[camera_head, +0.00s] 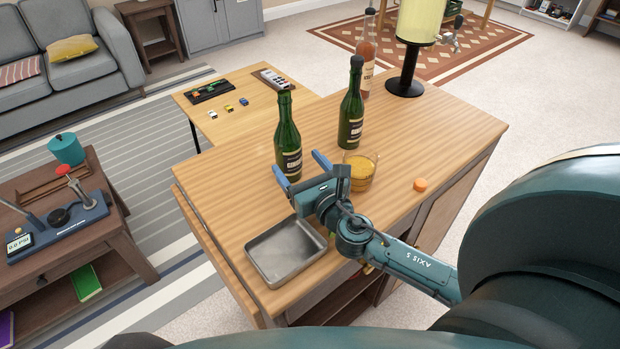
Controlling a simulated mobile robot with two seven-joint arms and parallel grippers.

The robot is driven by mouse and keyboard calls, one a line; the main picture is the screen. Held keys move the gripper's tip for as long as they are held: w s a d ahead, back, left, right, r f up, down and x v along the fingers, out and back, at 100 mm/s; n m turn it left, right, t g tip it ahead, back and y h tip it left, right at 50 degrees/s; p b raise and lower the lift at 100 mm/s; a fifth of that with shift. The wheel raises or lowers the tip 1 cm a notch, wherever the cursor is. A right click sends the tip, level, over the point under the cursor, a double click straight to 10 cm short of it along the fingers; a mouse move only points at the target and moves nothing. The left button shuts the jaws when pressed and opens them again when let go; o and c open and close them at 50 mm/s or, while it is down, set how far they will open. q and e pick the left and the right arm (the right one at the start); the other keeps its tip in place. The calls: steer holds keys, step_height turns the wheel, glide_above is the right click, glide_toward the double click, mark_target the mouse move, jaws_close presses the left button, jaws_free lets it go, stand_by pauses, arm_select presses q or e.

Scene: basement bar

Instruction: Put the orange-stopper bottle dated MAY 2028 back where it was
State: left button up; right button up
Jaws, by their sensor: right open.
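A brownish bottle (366,65) stands farther back. No orange stopper shows on any bottle, and I cannot read a date. A small orange disc (420,185) lies on the counter at the right. My right gripper (297,162) is open, its blue fingers pointing at the nearer green bottle's lower part. I cannot tell whether they touch it. My left gripper is not in view.
A glass of amber drink (361,172) stands just right of my right gripper. A shallow metal tray (262,240) lies at the counter's near left. A yellow dispenser on a black stand (404,85) stands at the back. The counter's right part is mostly clear.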

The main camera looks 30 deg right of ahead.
steer(key=shift+s, duration=2.35)
